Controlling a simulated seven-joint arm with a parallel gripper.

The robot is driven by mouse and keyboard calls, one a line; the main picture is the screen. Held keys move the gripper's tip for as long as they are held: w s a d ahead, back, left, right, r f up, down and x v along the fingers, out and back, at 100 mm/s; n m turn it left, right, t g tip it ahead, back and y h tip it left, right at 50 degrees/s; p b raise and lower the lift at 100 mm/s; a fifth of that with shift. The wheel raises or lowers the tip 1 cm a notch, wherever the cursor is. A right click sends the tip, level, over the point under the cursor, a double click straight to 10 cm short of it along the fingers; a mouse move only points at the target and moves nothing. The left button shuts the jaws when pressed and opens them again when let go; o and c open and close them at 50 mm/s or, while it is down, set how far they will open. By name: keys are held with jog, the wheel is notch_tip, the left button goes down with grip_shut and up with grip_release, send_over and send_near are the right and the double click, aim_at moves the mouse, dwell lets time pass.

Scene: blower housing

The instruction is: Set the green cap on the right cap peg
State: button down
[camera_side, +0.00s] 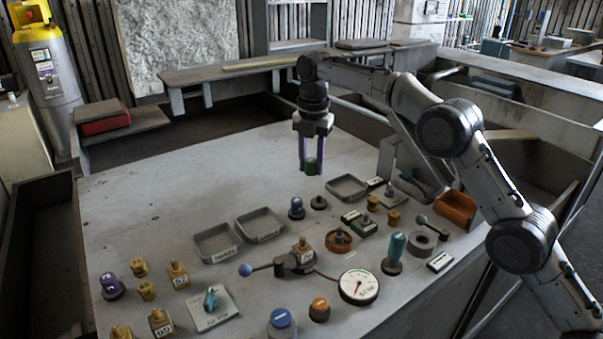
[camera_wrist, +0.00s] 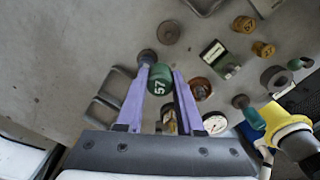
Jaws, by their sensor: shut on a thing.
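The green cap (camera_side: 311,166) is between the purple fingertips of my gripper (camera_side: 311,170), held in the air above the table. The right one, the right cap peg (camera_side: 319,202), looks bare, with a short stub. The left one carries a blue cap (camera_side: 296,207). In the wrist view the bare peg (camera_wrist: 168,33) lies beyond the cap, apart from it.
Grey trays (camera_side: 216,243) lie left of the pegs, and another tray (camera_side: 346,187) is close to their right. An orange ring fixture (camera_side: 338,240), a dial gauge (camera_side: 358,286) and a blue-knobbed lever (camera_side: 246,270) stand in front. The table's back left is clear.

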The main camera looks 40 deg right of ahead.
jog(key=shift+m, duration=0.3)
jog(key=d+f, duration=0.1)
jog(key=w+d+f, duration=0.1)
jog(key=d+f, duration=0.1)
jog(key=shift+d, duration=0.3)
jog(key=shift+f, duration=2.35)
jog(key=shift+f, duration=1.5)
jog(key=shift+c, duration=0.3)
grip_release()
jog(key=shift+r, duration=3.75)
